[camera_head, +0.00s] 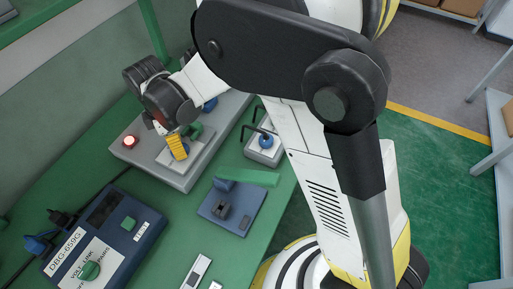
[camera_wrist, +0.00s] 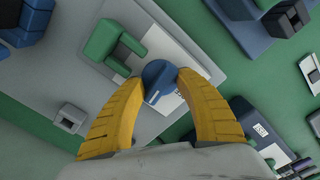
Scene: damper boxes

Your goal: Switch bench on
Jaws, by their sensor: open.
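A grey bench unit (camera_head: 160,170) lies on the green table with a lit red lamp (camera_head: 129,141) at its left. In the wrist view a blue rotary knob (camera_wrist: 158,80) with a white pointer line sits on a pale plate (camera_wrist: 190,55) on a grey surface. In the head view my gripper (camera_head: 177,148) hides most of the knob.
A dark blue box labelled DBG-659G (camera_head: 112,232), with a green knob (camera_head: 90,270), lies at lower left. A blue plate (camera_head: 236,216) with a grey block and a green bar (camera_head: 250,176) lie right of the bench unit. A small box (camera_head: 262,153) with a black handle stands behind them.

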